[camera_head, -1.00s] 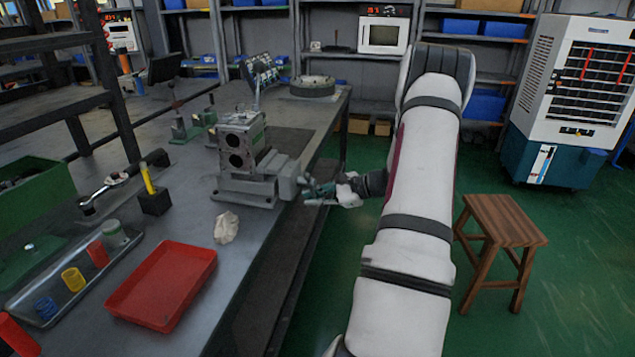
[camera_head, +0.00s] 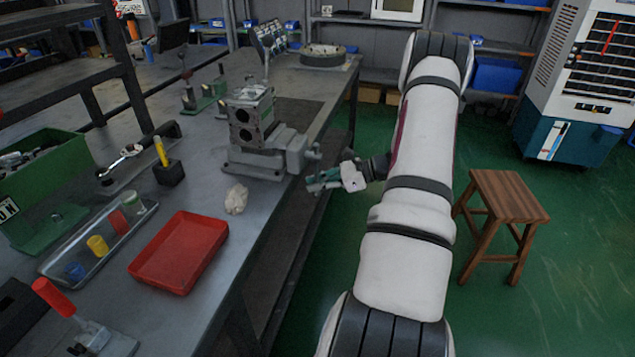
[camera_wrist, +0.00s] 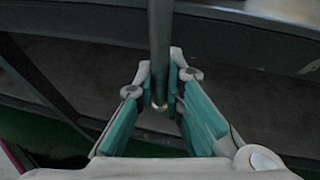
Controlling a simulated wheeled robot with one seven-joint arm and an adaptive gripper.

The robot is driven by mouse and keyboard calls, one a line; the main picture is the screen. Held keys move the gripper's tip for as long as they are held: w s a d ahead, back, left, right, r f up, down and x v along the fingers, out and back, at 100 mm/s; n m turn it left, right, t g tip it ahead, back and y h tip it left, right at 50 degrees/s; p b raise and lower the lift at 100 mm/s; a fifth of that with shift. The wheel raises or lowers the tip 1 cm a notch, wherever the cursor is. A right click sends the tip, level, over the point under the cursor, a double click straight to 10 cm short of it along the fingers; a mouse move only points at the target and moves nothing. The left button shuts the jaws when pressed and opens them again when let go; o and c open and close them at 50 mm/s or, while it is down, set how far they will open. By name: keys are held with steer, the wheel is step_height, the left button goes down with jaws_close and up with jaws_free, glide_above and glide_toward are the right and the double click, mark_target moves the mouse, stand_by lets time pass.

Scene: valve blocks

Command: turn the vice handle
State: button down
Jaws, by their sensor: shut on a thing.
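The grey vice (camera_head: 265,160) stands at the right edge of the workbench in the head view, with a metal block with round holes (camera_head: 250,118) in its jaws. The vice's handle (camera_wrist: 160,45) is a thin metal rod that comes down from the top of the wrist view, between my fingers. My gripper (camera_head: 318,183) is just off the bench edge, below and right of the vice's screw end. In the wrist view my gripper (camera_wrist: 160,88) is shut on the handle near its rounded lower end. The head view barely shows the rod.
A red tray (camera_head: 180,252), a crumpled pale lump (camera_head: 236,199) and a metal tray with coloured cylinders (camera_head: 60,262) lie on the bench (camera_head: 215,205). A wooden stool (camera_head: 502,200) stands right of my arm. The green floor between is clear.

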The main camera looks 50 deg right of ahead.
steer(key=c, duration=1.7)
jaws_free()
steer(key=shift+o, duration=0.2)
steer(key=v, duration=1.2)
